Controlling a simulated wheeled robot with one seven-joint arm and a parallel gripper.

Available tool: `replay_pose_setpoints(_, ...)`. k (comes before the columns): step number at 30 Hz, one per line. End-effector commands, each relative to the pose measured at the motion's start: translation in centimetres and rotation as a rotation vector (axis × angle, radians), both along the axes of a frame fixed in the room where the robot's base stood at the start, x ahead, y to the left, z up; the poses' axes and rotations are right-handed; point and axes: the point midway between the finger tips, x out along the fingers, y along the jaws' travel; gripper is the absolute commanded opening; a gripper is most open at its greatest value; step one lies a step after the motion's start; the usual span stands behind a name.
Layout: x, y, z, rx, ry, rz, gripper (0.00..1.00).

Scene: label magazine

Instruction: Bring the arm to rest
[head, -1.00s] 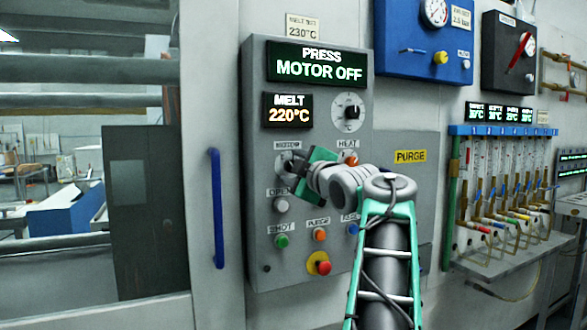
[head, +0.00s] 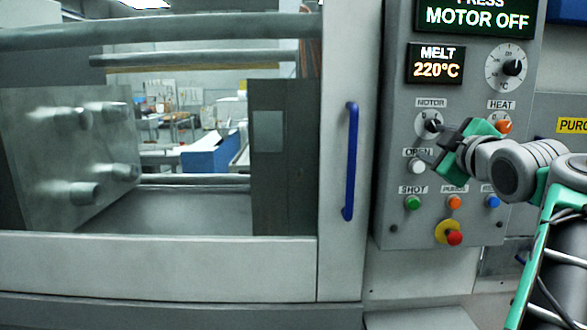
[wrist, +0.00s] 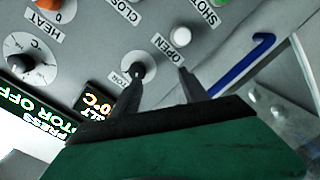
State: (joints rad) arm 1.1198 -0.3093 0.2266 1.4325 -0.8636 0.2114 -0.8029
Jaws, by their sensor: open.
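My arm reaches in from the lower right of the head view, with green and grey links. My gripper (head: 438,148) is in front of the grey control panel (head: 395,190), just below right of the motor knob (head: 432,123). In the wrist view my gripper (wrist: 161,76) has its two dark fingers apart with nothing held between them. One finger overlaps the motor knob (wrist: 138,68); the other points toward the OPEN label. I cannot tell whether either finger touches the panel.
The panel displays (head: 478,17) read MOTOR OFF and 220°C. A white OPEN button (head: 417,167) and several coloured buttons sit below the knob. A blue door handle (head: 350,160) stands left of the panel. The machine's window (head: 190,190) lies further left.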

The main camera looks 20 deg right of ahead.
Motion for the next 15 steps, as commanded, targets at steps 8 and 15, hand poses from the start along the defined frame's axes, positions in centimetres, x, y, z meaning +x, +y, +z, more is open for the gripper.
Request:
replay_pose_setpoints(8,3.6,17.9,-12.2,0.658,0.427,-0.020,0.52)
replay_pose_setpoints(15,-7.3,29.8,-23.3,0.909,0.859,-0.258,0.52)
